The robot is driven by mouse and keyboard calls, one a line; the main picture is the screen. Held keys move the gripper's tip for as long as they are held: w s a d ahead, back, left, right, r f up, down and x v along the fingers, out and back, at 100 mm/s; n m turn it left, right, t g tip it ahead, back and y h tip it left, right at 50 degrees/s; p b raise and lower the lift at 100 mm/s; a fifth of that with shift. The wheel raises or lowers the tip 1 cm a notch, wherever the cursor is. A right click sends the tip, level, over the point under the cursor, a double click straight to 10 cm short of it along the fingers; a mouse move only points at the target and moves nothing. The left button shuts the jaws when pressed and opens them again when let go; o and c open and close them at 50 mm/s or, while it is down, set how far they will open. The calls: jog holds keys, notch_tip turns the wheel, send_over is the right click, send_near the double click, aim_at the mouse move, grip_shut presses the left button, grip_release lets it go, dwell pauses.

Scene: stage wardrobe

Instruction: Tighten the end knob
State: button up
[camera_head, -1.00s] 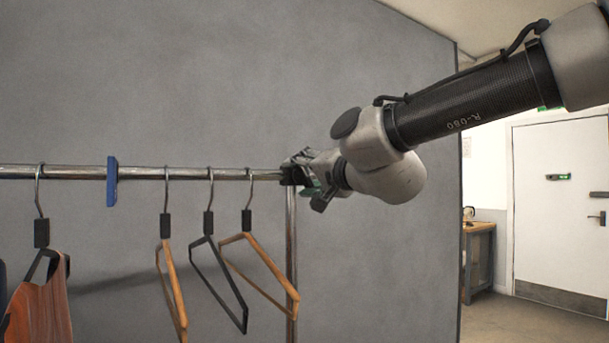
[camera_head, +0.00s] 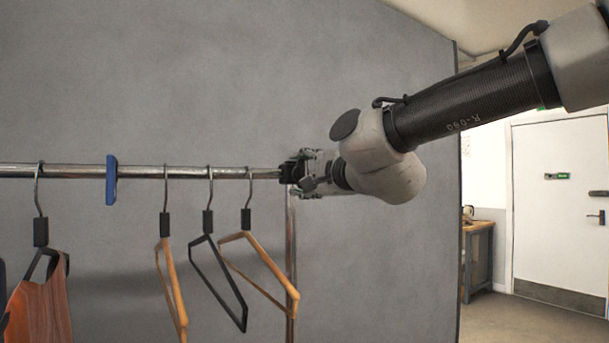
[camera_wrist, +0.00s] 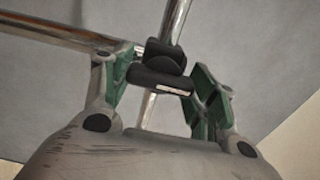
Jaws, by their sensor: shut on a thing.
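The end knob (camera_wrist: 160,78) is dark, with a pale mark on its near edge. It sits at the right-hand end of the metal clothes rail (camera_head: 232,173), by the black corner fitting at the top of the upright. My gripper (camera_head: 308,172) reaches in from the right at the rail's end. In the wrist view my gripper (camera_wrist: 163,84) has its green-padded fingers on either side of the knob and is shut on it. In the head view the knob is mostly hidden by the fingers and the fitting.
Several hangers hang left of the upright (camera_head: 291,250); the nearest is a wooden hanger (camera_head: 262,268). A blue divider (camera_head: 111,180) sits on the rail, and an orange-brown garment (camera_head: 40,308) hangs at the far left. A grey wall panel (camera_head: 390,270) stands behind.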

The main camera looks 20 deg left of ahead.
jog(key=shift+f, duration=0.1)
dwell(0.3)
jog(key=o, duration=1)
jog(key=shift+o, duration=0.2)
jog(key=shift+d, duration=0.1)
jog(key=v, duration=1.2)
